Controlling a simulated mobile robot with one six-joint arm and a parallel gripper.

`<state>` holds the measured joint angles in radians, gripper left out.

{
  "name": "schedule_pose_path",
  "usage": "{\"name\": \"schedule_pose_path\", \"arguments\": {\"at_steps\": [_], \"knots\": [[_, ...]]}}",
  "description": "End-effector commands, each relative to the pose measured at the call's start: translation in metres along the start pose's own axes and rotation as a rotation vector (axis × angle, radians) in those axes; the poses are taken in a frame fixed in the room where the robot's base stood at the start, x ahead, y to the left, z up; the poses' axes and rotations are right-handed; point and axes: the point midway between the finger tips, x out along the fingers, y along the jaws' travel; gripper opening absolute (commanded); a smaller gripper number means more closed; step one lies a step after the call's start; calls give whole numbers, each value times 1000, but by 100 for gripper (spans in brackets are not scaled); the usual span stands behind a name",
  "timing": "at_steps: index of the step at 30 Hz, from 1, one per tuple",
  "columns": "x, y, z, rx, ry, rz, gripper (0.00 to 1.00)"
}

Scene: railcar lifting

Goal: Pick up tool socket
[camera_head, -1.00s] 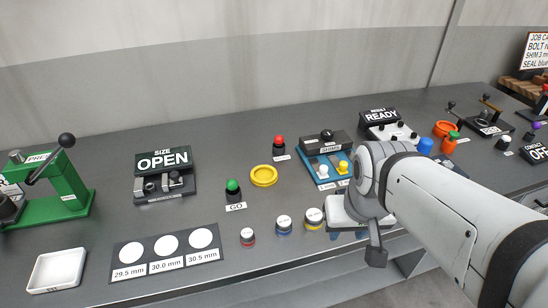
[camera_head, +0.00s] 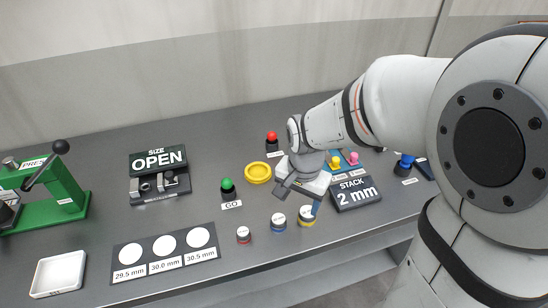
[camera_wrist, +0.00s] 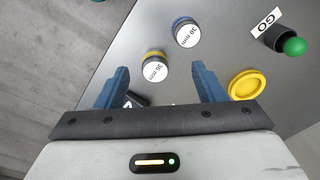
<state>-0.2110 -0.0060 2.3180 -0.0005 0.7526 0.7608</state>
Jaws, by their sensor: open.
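Three small sockets with white tops stand in a row at the bench's front: a red-banded one (camera_head: 243,235), a blue-banded one (camera_head: 278,222) and a yellow-banded one (camera_head: 306,217). In the wrist view the blue-banded socket (camera_wrist: 186,33) stands beyond my fingers, and the yellow-banded socket (camera_wrist: 154,68) stands near the opening between the fingertips. My gripper (camera_wrist: 160,72) has two blue fingers spread apart with nothing held.
A yellow dish (camera_head: 258,173) and a green GO button (camera_head: 228,190) stand left of my gripper. The STACK 2 mm sign (camera_head: 357,193) stands close on its right. A size card (camera_head: 165,251) and white tray (camera_head: 58,273) lie at front left.

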Motion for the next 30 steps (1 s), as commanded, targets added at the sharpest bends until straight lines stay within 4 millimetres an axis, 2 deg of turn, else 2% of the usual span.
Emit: {"name": "schedule_pose_path", "arguments": {"at_steps": [3, 9, 20, 30], "knots": [[19, -26, 0, 113, -32, 31, 63], [41, -49, 3, 233, -48, 56, 63], [77, -49, 6, 254, -51, 62, 63], [118, -46, 11, 253, -51, 62, 63]]}}
